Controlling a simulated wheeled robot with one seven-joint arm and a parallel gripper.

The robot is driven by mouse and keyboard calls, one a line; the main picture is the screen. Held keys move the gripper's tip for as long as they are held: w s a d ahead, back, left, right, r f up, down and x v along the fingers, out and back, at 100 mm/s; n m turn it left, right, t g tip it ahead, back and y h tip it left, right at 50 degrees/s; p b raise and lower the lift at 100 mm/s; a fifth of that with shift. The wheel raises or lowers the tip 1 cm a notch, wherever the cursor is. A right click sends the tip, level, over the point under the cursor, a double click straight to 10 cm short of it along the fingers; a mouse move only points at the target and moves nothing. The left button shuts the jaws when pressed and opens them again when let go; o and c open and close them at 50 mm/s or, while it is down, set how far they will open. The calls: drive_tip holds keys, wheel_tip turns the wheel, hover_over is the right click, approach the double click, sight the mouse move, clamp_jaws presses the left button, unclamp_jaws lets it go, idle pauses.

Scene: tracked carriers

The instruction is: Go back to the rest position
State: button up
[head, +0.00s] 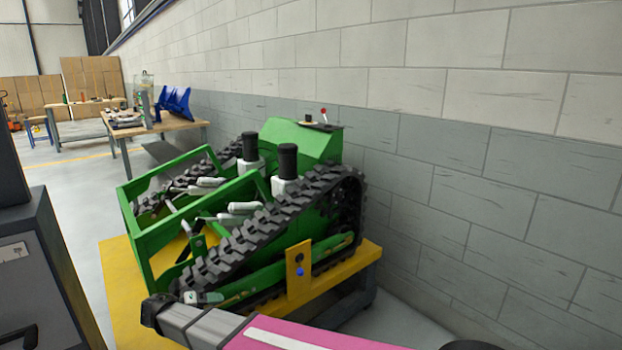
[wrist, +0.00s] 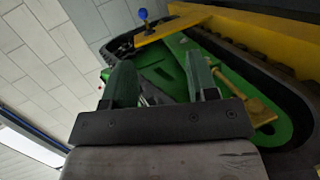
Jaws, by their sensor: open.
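The green tracked carrier (head: 320,145) stands on a yellow platform (head: 118,272) beside the wall, in the middle of the head view. A yellow upright plate (head: 293,285) with a blue knob (head: 300,271) is at its near side. In the wrist view my gripper (wrist: 161,78) is open, with nothing between its two fingers. Beyond the fingers are the carrier's green side (wrist: 165,62), its black track and the blue knob (wrist: 143,14). The fingers appear apart from the knob.
A grey block wall (head: 450,200) runs close along the right. A dark grey cabinet-like body (head: 40,270) stands at the left edge. Workbenches, one with blue parts (head: 174,102), stand further back. Open floor (head: 75,190) lies between cabinet and carrier.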

drive_tip(key=w+d+f+g+y, duration=0.1)
drive_tip(key=w+d+g+y, duration=0.15)
drive_tip(key=d, duration=0.65)
drive_tip(key=w+d+f+g+y, duration=0.1)
drive_tip(key=w+d+f+g, duration=0.15)
drive_tip(key=d, duration=0.55)
drive_tip(key=w+d+f+g+y, duration=0.1)
drive_tip(key=w+d+y, duration=0.15)
drive_tip(key=d, duration=0.65)
drive_tip(key=s+d+m+y, duration=0.2)
drive_tip(key=d+m+y, duration=0.2)
drive_tip(key=d, duration=1.8)
drive_tip(key=y, duration=0.3)
drive_tip(key=shift+d+g, duration=0.4)
drive_tip(key=shift+s, duration=0.15)
